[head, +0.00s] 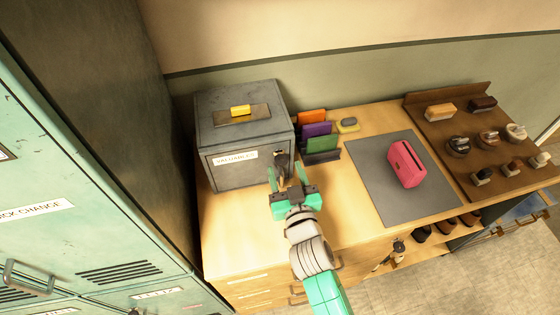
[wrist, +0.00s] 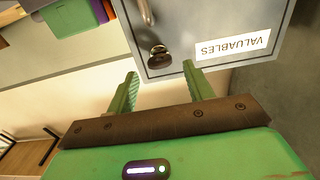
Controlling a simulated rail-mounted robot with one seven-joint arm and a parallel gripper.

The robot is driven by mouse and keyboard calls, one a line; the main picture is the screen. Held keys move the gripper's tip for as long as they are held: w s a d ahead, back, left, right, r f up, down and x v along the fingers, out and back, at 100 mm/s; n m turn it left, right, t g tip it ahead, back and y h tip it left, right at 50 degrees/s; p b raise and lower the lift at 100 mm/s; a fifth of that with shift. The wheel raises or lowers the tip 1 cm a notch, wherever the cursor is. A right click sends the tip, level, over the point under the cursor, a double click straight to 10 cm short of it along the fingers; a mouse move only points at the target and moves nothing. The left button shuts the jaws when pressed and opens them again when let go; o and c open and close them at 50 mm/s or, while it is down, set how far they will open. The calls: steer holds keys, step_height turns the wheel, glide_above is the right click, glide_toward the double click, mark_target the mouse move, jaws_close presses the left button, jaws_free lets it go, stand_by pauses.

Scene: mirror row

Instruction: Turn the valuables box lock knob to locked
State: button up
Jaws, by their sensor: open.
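The valuables box (head: 243,132) is a grey metal box on the left part of the wooden counter, with a white label on its front. It fills the top of the wrist view (wrist: 205,30), where it appears upside down. Its lock knob (wrist: 159,54) is a small dark bronze piece on the front, beside the label. In the head view the knob is partly hidden by my gripper (head: 285,178). In the wrist view my gripper (wrist: 160,85) is open and empty, its two green fingers apart and pointing at the front near the knob. I cannot tell whether they touch the box.
A yellow block (head: 240,110) lies on the box top. Coloured upright folders (head: 318,142) stand close right of the box. A pink box (head: 405,164) sits on a grey mat (head: 373,200). A brown rack (head: 455,150) is at right. Tall green lockers (head: 70,200) stand at left.

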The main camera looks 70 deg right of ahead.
mark_target(282, 164)
steer(key=shift+x, duration=1.55)
steer(key=c, duration=1)
